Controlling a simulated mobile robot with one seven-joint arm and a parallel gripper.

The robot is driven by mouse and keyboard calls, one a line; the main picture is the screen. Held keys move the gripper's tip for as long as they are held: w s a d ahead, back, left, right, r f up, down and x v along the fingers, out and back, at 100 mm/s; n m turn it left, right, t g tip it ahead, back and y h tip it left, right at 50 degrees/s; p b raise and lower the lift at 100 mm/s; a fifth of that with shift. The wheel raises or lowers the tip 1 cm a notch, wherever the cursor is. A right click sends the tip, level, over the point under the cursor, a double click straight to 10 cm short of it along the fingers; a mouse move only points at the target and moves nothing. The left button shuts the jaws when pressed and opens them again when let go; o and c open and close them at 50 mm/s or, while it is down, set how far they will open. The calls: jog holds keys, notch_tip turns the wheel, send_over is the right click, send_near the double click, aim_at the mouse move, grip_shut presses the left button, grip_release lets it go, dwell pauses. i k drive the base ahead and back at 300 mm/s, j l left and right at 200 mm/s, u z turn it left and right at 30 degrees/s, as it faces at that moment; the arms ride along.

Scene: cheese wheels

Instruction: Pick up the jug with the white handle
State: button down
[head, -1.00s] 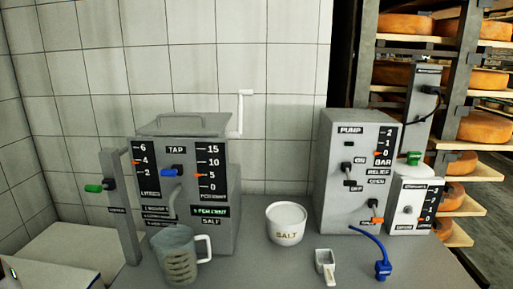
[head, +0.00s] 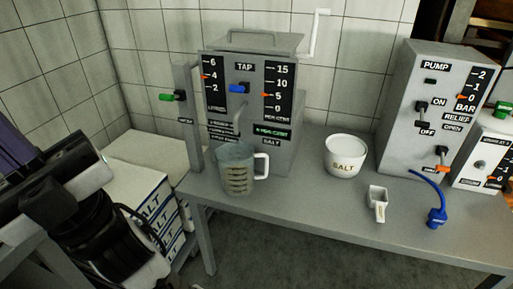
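The jug (head: 235,172) is grey, see-through and marked with dark bands. It stands upright on the grey table (head: 300,200) in front of the tap machine, below its spout. Its white handle (head: 262,165) points to the right. My dark arm fills the left side of the head view, well apart from the jug. I cannot make out my gripper's fingers there.
The tap machine (head: 245,75) has a green-handled lever (head: 168,97) at its left. Right of the jug are a white salt tub (head: 346,156), a white scoop (head: 377,203), a blue-ended hose (head: 436,215) and the pump box (head: 430,120). Salt boxes (head: 150,210) sit low left.

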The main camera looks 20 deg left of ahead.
aim_at(235, 159)
jog(key=u, duration=0.45)
jog(key=l+u, duration=0.9)
jog(key=k+l+u, duration=0.1)
jog(key=l, duration=0.2)
jog(key=k+l+u, duration=0.1)
jog(key=l, duration=0.2)
jog(key=k+l+u, duration=0.15)
jog(key=l, duration=1.05)
jog(key=i+l, duration=0.1)
jog(key=i+u, duration=0.05)
